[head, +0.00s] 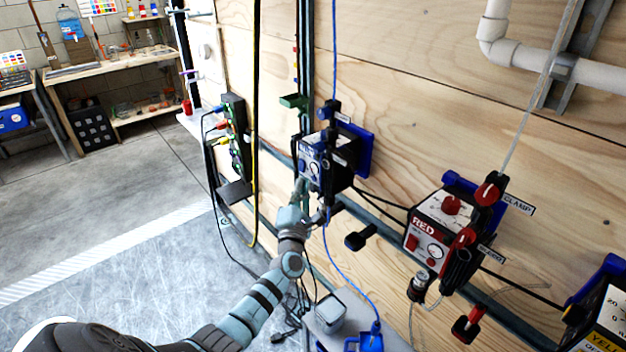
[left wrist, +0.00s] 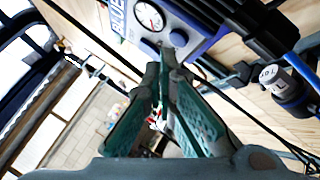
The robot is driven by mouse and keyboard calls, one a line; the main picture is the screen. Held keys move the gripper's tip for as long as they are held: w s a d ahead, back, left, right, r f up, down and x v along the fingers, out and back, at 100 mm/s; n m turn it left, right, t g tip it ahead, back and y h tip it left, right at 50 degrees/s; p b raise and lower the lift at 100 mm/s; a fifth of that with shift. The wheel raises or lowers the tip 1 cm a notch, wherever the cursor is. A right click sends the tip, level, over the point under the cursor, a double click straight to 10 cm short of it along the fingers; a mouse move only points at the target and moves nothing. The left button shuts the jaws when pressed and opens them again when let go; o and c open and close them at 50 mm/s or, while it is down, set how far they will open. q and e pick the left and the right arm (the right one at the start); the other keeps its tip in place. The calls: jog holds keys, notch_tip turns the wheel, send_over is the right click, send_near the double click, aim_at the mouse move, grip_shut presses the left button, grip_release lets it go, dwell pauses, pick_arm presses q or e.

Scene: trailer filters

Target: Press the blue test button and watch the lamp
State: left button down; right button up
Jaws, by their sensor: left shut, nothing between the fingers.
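The blue unit (head: 316,165) is a box with a gauge, mounted on the wood wall in the middle of the head view. In the left wrist view its face shows the label BLUE, a round white gauge (left wrist: 150,16) and small round blue parts; one, perhaps the test button (left wrist: 178,38), lies just beyond my fingertips. My left gripper (head: 302,187) is shut and empty, its tips close at the lower part of this face. It also shows in the left wrist view (left wrist: 165,65). I cannot tell whether the tips touch the button. I cannot make out a lit lamp. My right gripper is not in view.
A red unit (head: 436,228) with knobs stands right of the blue one, and a yellow unit (head: 606,318) is at the right edge. Cables and hoses hang around the units. A dark panel with coloured plugs (head: 236,138) is on the left. Open floor lies further left.

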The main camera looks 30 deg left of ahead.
pick_arm(q)
jog(key=shift+w+d, duration=0.1)
jog(key=shift+w, duration=0.2)
jog(key=shift+w+d+b, duration=0.1)
jog(key=shift+w+b, duration=0.25)
dwell(0.5)
dwell(0.4)
jog(key=shift+s+a+p, duration=0.2)
jog(key=shift+s+p, duration=0.25)
jog(key=shift+s, duration=0.3)
jog(key=shift+s, duration=0.15)
jog(key=s, duration=0.1)
jog(key=s+a+p, duration=0.1)
jog(key=s, duration=0.1)
jog(key=s+p, duration=0.1)
jog(key=shift+s+a, duration=0.25)
dwell(0.4)
